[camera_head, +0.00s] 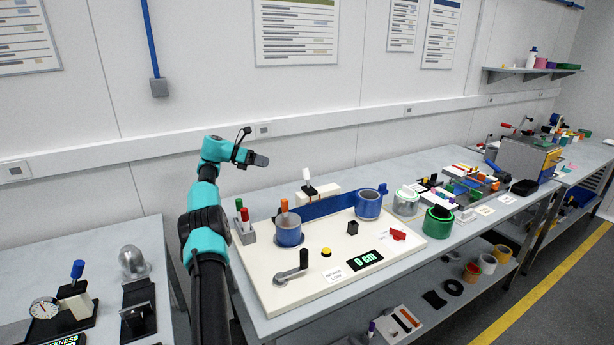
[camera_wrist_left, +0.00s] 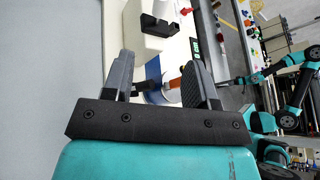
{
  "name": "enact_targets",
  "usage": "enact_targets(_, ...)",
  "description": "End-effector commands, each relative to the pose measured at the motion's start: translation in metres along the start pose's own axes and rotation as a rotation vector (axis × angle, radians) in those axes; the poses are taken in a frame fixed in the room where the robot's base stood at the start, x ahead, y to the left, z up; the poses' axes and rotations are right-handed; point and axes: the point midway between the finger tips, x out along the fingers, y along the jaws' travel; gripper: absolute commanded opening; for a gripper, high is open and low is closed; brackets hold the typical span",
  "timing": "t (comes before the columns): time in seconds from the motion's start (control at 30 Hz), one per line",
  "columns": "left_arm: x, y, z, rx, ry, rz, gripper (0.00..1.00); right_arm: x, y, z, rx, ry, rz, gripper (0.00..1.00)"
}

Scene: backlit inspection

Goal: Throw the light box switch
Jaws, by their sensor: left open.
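The light box (camera_head: 331,189) is a low white block at the back of a cream board. A black switch with a white-tipped lever (camera_head: 307,175) stands on it, the lever tilted slightly left. My left gripper (camera_head: 262,160) is open and empty, in the air to the left of the switch and apart from it. In the left wrist view, my left gripper's (camera_wrist_left: 160,62) fingers are wide apart. The light box (camera_wrist_left: 138,42) with the black switch (camera_wrist_left: 160,18) shows beyond the fingertips. Teal arm parts at the right edge there look like my right arm; its jaws are too small to read.
A blue film strip (camera_head: 328,206) runs between two reels in front of the light box. An orange handle (camera_head: 284,206) stands on the left reel (camera_head: 289,232). A holder (camera_head: 244,229) with red and green handles stands at left; a crank (camera_head: 292,269) and display (camera_head: 365,259) are in front.

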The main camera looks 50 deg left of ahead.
Motion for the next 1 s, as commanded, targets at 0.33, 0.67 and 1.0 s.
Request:
enact_targets(0.33,0.019,0.000,0.002,-0.001,-0.002,-0.002,0.53,0.000,0.000,0.000,0.000,0.000,0.000,0.43)
enact_targets(0.67,0.063,-0.001,0.001,-0.001,0.000,-0.003,0.53,0.000,0.000,0.000,0.000,0.000,0.000,0.43)
enact_targets(1.0,0.121,-0.001,0.000,0.000,0.000,-0.003,0.53,0.000,0.000,0.000,0.000,0.000,0.000,0.43)
